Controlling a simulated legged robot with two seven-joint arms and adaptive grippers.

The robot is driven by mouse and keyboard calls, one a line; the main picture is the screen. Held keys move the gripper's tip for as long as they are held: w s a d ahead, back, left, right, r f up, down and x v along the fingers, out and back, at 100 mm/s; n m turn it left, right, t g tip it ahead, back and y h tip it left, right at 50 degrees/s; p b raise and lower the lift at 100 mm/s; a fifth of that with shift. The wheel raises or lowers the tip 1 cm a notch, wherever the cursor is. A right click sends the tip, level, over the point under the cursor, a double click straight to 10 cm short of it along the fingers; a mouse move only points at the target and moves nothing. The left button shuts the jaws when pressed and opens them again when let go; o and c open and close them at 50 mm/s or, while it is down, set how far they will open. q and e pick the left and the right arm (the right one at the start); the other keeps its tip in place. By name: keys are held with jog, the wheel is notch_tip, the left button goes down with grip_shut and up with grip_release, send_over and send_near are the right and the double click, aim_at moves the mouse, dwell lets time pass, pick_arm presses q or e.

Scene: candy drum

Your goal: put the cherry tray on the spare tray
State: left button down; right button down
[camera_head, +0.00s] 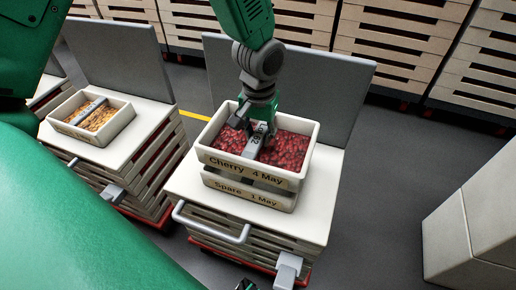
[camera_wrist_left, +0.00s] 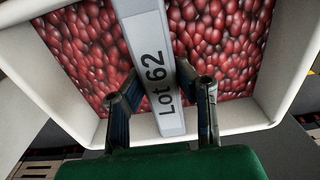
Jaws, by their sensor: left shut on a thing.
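The cherry tray (camera_head: 223,161) is a cream box full of red candies, labelled "Cherry 4 May". It is directly above the spare tray (camera_head: 222,186), labelled "Spare 1 May", and roughly lined up with it. A dark gap shows between their fronts; I cannot tell whether they touch. My left gripper (camera_head: 250,128) is shut on the cherry tray's grey central bar. In the left wrist view its fingers (camera_wrist_left: 164,100) flank this bar, marked "Lot 62". A small dark piece at the bottom edge of the head view may be my right gripper; its state is unclear.
The trays are over a white-topped cart (camera_head: 310,205) with a front handle and an upright grey panel (camera_head: 335,100) behind. Another cart at left holds a tray of yellowish candies (camera_head: 60,122). Slatted crates line the back. A pale box (camera_head: 475,225) stands at right beyond open floor.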

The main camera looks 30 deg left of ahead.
aim_at(257, 133)
pick_arm(q)
jog(key=shift+f, duration=0.35)
jog(key=f, duration=0.1)
jog(key=a+f+b, duration=0.1)
jog(key=f, duration=0.1)
jog(key=shift+f, duration=0.15)
jog(key=shift+a, duration=0.3)
jog(key=c, duration=1.3)
grip_release()
jog(key=shift+d, duration=0.3)
jog(key=shift+d+r, duration=0.2)
jog(key=shift+d, duration=0.2)
jog(key=shift+a+f, duration=0.15)
jog(key=shift+a, duration=0.25)
jog(key=shift+a+r, duration=0.1)
jog(key=shift+r, duration=0.1)
jog(key=r+p, duration=0.1)
jog(key=r, duration=0.2)
jog(key=r+p, duration=0.1)
jog(key=r, duration=0.3)
jog(key=r+p, duration=0.2)
jog(key=r, duration=0.1)
jog(key=shift+d+r, duration=0.3)
jog(key=shift+r, duration=0.05)
jog(key=shift+a+r, duration=0.25)
jog(key=shift+r, duration=0.3)
pick_arm(e)
jog(key=r, duration=0.3)
jog(key=shift+a+r, duration=0.15)
jog(key=shift+a, duration=0.15)
